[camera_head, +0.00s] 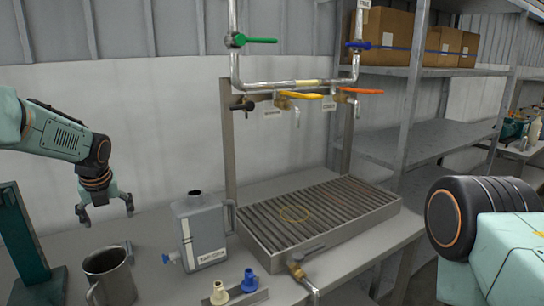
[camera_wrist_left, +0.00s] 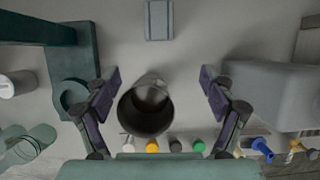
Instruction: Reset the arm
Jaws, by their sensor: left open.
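My left gripper (camera_head: 109,213) hangs pointing down from its arm at the left of the head view. Its two fingers are spread apart with nothing between them. In the left wrist view the open fingers (camera_wrist_left: 160,76) frame a metal mug (camera_wrist_left: 147,108) from above. In the head view this mug (camera_head: 110,277) stands on the table below the gripper, and the fingers are clear of it. Part of my right arm shows at the right edge of the head view. Its gripper is out of view.
A grey jug (camera_head: 198,228) stands right of the mug. A slatted drain tray (camera_head: 316,222) lies behind, under pipes with coloured valve handles (camera_head: 262,40). A dark green stand (camera_head: 24,240) is at the left. Blue and cream fittings (camera_head: 220,293) sit at the front.

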